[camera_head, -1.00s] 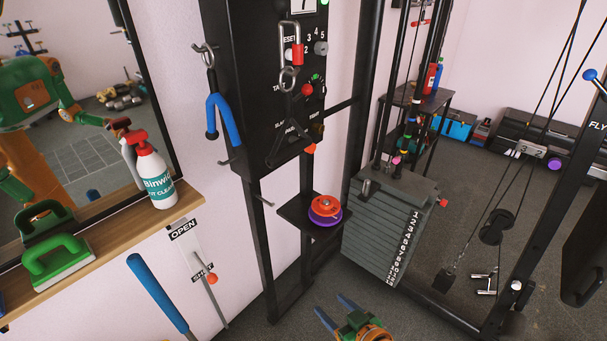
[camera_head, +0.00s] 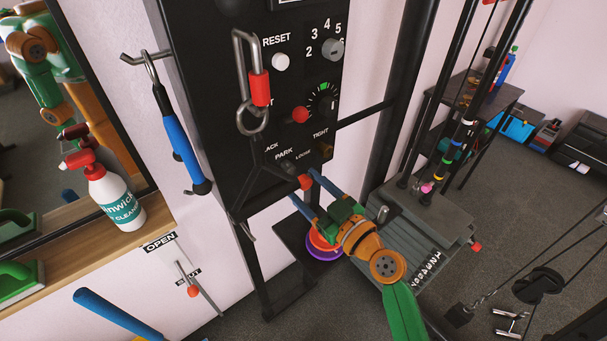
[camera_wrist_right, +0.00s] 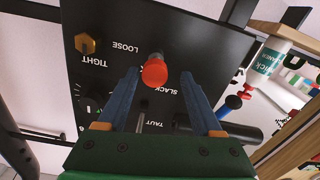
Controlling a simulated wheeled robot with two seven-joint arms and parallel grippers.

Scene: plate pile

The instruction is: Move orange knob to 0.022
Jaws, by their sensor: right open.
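The black panel (camera_head: 235,90) carries an orange-red knob (camera_head: 305,182) at its lower edge, beside the SLACK and PARK labels. In the right wrist view this knob (camera_wrist_right: 154,72) sits on a short metal stem, in line with the gap between my fingers. My right gripper (camera_head: 303,185) is open, its blue fingers pointing at the knob; contact cannot be told. A brass-orange knob (camera_head: 325,149) sits by TIGHT and LOOSE, and shows in the wrist view (camera_wrist_right: 86,44). Another orange-red knob (camera_head: 193,291) is on the OPEN/SHUT slider. My left gripper is not in view.
A carabiner (camera_head: 252,75) hangs before the panel with a dark strap below it. A red knob (camera_head: 300,114) and white RESET button (camera_head: 280,62) are above. An orange and purple stack (camera_head: 322,246) lies below my arm. The weight stack (camera_head: 430,225) stands right.

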